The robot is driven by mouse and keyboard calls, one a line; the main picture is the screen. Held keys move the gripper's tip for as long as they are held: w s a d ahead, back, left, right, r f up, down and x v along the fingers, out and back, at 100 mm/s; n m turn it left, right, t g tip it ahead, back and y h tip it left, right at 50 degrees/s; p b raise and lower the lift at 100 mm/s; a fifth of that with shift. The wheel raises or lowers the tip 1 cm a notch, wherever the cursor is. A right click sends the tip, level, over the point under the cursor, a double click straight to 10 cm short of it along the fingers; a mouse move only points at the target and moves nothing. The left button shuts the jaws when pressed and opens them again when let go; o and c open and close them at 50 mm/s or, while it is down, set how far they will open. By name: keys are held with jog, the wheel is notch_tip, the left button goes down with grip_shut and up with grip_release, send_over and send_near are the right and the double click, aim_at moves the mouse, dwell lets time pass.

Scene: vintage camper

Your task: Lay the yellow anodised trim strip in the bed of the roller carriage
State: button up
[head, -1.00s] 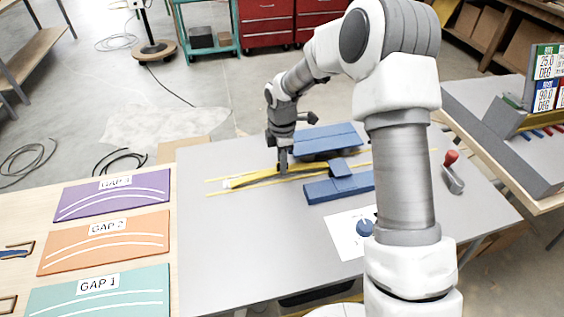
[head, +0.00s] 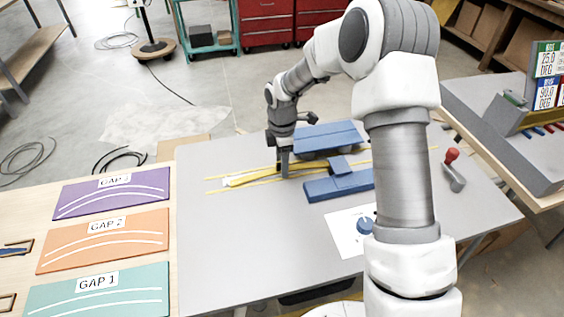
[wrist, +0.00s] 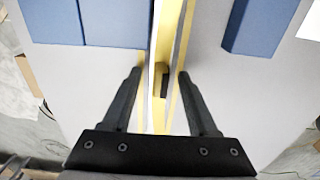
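The yellow trim strip (head: 245,180) lies lengthwise between two blue blocks on the grey table, its left end sticking out past them. In the wrist view the strip (wrist: 158,110) runs upright through the middle, with a small dark piece on or beside it. My gripper (head: 284,176) is low over the strip. In the wrist view my gripper (wrist: 160,73) is open, one fingertip on each side of the strip, with gaps visible. The blue blocks, a wide rear one (head: 322,138) and a front one (head: 330,188), appear to belong to the roller carriage; its bed is mostly hidden.
Thin yellow lines run along the table beside the strip. A red-knobbed lever (head: 453,170) stands at right, and a blue knob (head: 364,226) sits on a white sheet. GAP panels (head: 105,240) lie at left. The table's front left is clear.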

jog(key=shift+r, duration=0.1)
notch_tip(320, 180, up, 17)
jog(key=p, duration=0.1)
jog(key=s+d+r+m+t, duration=0.3)
jog(key=s+d+r+m, duration=0.3)
jog(key=s+r+m, duration=0.45)
jog(key=s+d+m+t, duration=0.2)
jog(key=s+d+m, duration=0.2)
jog(key=s+m, duration=0.5)
jog(key=s, duration=0.8)
jog(key=shift+s+d+f+m+t, duration=0.15)
jog(key=shift+s+d+m+t, duration=0.15)
jog(key=shift+s+d+m, duration=0.1)
